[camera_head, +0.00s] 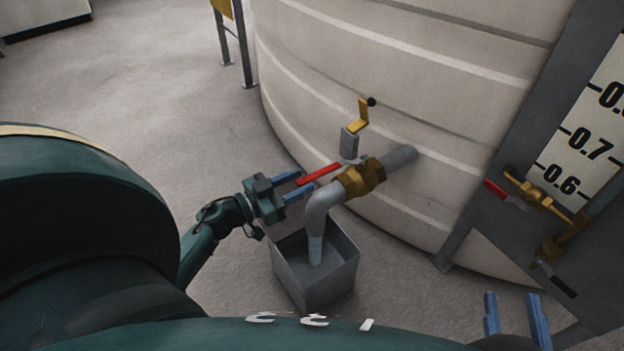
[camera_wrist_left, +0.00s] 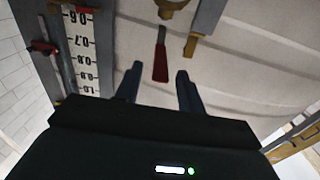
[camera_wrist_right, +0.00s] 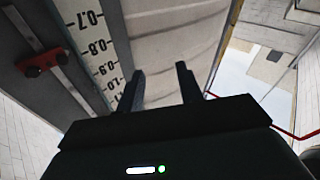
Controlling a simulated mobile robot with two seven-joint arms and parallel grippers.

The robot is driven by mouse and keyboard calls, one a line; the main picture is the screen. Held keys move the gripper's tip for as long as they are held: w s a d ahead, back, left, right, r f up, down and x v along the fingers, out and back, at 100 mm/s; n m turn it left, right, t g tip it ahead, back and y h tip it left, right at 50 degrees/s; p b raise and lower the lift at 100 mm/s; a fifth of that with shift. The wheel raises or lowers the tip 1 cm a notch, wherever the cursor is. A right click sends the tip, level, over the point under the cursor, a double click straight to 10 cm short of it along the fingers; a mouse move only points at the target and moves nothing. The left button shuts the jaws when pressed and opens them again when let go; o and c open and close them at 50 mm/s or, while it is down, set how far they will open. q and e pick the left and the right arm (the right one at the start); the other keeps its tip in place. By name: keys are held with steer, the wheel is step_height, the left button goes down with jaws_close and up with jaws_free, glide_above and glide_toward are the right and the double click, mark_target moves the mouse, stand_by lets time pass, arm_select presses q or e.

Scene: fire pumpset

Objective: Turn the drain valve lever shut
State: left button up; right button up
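The drain valve has a brass body (camera_head: 362,177) on a grey pipe from the tank. Its red lever (camera_head: 319,174) points left, away from the tank. My left gripper (camera_head: 296,187) is open in the head view, its blue fingers at the lever's free end. In the left wrist view the red lever (camera_wrist_left: 160,60) lies just beyond the open fingers (camera_wrist_left: 156,84), between their lines. I cannot tell whether any finger touches it. My right gripper (camera_head: 515,312) is open and empty at the lower right; its fingers also show in the right wrist view (camera_wrist_right: 160,85).
A grey bent pipe (camera_head: 318,215) leads down into a grey square bin (camera_head: 309,282) on the floor. A brass handle (camera_head: 360,115) stands above the valve. The white tank (camera_head: 400,80) is behind. A level gauge board (camera_head: 590,140) with another red-levered valve (camera_head: 535,195) is at right.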

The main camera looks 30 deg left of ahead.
mark_target(312, 176)
arm_select(q)
steer(key=shift+b+x, duration=0.35)
steer(key=shift+x, duration=1.75)
steer(key=shift+c, duration=0.2)
jaws_close()
steer(key=shift+s, duration=0.1)
